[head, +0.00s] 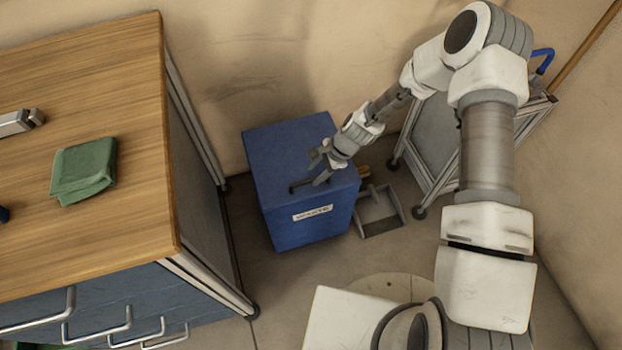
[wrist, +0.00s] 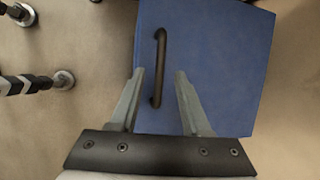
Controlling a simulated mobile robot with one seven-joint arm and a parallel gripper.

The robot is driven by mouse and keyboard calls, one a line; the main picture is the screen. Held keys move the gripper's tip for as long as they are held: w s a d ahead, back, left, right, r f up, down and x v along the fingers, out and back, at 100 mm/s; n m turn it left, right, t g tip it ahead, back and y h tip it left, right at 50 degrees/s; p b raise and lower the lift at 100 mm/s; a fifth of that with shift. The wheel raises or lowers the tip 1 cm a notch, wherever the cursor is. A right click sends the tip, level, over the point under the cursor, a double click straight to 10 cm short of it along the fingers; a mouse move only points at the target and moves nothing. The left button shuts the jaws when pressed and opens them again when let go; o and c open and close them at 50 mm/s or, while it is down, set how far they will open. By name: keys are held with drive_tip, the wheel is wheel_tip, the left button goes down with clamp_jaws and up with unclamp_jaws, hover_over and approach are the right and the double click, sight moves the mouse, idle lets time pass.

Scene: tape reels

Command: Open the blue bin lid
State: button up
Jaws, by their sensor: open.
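The blue bin (head: 310,228) stands on the floor against the wall, with a white label on its front. Its flat blue lid (head: 285,143) is down; the lid also fills the upper middle of the wrist view (wrist: 222,60). A dark bar handle (wrist: 158,45) is on the lid. My gripper (head: 318,168) is over the lid's front part, at the handle. In the wrist view its two fingers (wrist: 160,74) are apart, with the lower end of the handle between them in the picture. I cannot tell whether they touch the handle.
A wooden-topped workbench (head: 100,220) with blue drawers stands left of the bin, with a folded green cloth (head: 84,168) on it. A dustpan (head: 378,212) lies right of the bin. A grey wheeled cart (head: 430,150) stands behind my arm.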

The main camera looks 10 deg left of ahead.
sight(308, 180)
drive_tip(key=shift+b+x, duration=0.3)
drive_tip(key=shift+x, duration=1.45)
clamp_jaws()
